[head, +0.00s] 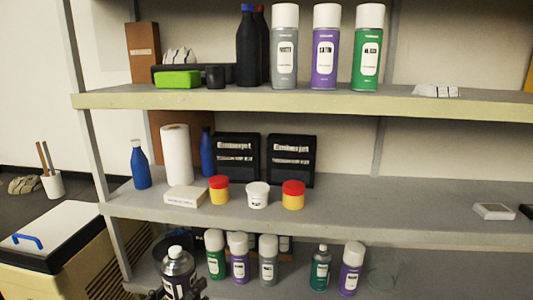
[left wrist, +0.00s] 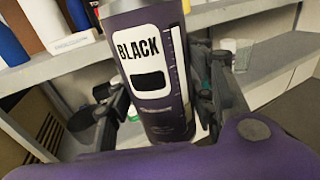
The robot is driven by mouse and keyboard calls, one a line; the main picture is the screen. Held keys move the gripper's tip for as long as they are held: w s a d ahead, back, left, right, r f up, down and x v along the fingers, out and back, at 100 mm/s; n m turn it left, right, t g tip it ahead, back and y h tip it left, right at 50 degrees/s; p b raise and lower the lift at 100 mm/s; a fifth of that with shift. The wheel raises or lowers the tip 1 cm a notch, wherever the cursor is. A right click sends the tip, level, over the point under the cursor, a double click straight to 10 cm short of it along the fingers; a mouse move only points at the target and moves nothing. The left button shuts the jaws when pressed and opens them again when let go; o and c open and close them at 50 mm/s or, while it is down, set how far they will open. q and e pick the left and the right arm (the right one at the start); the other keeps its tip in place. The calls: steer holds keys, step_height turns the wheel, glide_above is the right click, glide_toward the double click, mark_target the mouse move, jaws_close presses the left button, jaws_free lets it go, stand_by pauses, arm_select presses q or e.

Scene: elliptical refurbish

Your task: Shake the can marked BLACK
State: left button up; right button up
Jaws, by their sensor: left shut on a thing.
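The can marked BLACK (left wrist: 150,62) fills the middle of the left wrist view. It is dark purple-grey with a white label reading BLACK and a small black window. My left gripper (left wrist: 160,108) has a finger on each side of the can and is shut on it. In the head view the can (head: 178,272) shows at the bottom left, roughly upright with its white cap up, in front of the lower shelf. My left gripper (head: 174,295) is only partly seen there at the bottom edge. My right gripper is in neither view.
Several spray cans stand on the bottom shelf, including a green one (head: 215,254) and a purple one (head: 352,268). The middle shelf (head: 400,203) holds jars, a white roll (head: 177,155) and black boxes. The top shelf (head: 230,98) holds more cans. A chest (head: 50,238) stands at left.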

mark_target(167, 268)
arm_select(q)
steer(key=r, duration=0.8)
steer(key=shift+a+r, duration=0.1)
steer(key=shift+a, duration=0.1)
steer(key=f, duration=0.6)
steer(key=shift+d+f, duration=0.25)
steer(key=shift+f, duration=0.55)
steer(key=r, duration=0.7)
steer(key=shift+a+r, duration=0.25)
steer(key=shift+r, duration=0.15)
steer(key=f, duration=0.7)
steer(key=shift+d+f, duration=0.25)
steer(key=shift+d, duration=0.05)
steer(key=shift+r, duration=0.15)
steer(key=r, duration=0.7)
steer(key=shift+a+r, duration=0.1)
steer(key=shift+a, duration=0.15)
steer(key=f, duration=0.7)
steer(key=shift+d+f, duration=0.25)
steer(key=shift+f, duration=0.1)
steer(key=shift+a, duration=0.1)
steer(key=shift+a+r, duration=0.1)
steer(key=shift+a, duration=0.05)
